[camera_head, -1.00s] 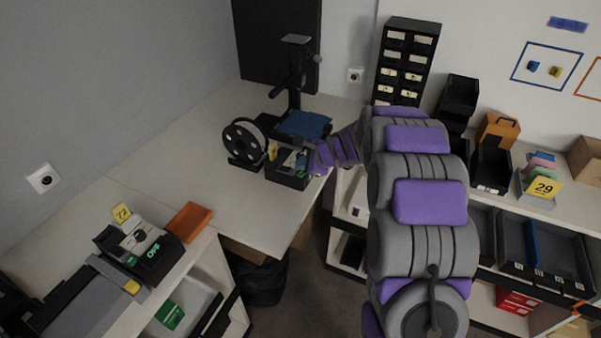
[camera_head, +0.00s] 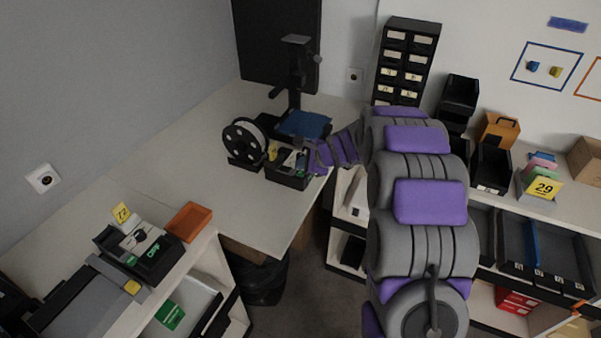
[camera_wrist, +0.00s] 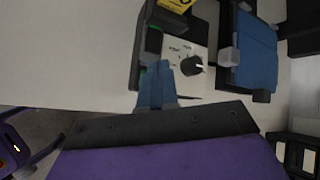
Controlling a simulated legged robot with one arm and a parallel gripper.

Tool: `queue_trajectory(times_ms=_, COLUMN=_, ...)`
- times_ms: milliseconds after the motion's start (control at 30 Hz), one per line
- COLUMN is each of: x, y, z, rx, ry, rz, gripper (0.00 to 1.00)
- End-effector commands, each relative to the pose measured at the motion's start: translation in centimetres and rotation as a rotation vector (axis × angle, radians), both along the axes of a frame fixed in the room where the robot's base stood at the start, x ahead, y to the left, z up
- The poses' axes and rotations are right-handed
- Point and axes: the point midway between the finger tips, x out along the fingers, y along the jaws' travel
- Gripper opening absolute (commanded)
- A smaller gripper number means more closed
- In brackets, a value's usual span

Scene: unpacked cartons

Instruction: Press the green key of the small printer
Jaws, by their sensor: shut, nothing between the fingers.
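The small printer is a black box (camera_head: 288,180) with a pale top panel, on the desk near its right edge. The wrist view shows its white panel (camera_wrist: 184,48) with a round black knob (camera_wrist: 192,65). In the head view my gripper (camera_head: 307,160) is over the printer's right side.
A black spool (camera_head: 243,142) stands left of the printer, and a black stand with a blue plate (camera_head: 303,124) is behind it. Another black device with green marks (camera_head: 158,256) and an orange tray (camera_head: 188,222) are on the near-left bench. The middle of the desk is clear.

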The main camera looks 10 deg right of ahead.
Motion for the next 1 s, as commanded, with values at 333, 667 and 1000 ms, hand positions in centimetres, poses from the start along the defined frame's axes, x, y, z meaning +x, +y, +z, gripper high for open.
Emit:
queue_trajectory(times_ms=333, x=-0.09, y=0.01, z=-0.70, rx=0.000, ry=0.000, rz=0.000, gripper=0.00)
queue_trajectory(times_ms=667, x=-0.10, y=-0.01, z=-0.71, rx=0.000, ry=0.000, rz=0.000, gripper=0.00)
queue_trajectory(times_ms=1000, x=-0.10, y=0.00, z=-1.01, rx=0.000, ry=0.000, rz=0.000, gripper=0.00)
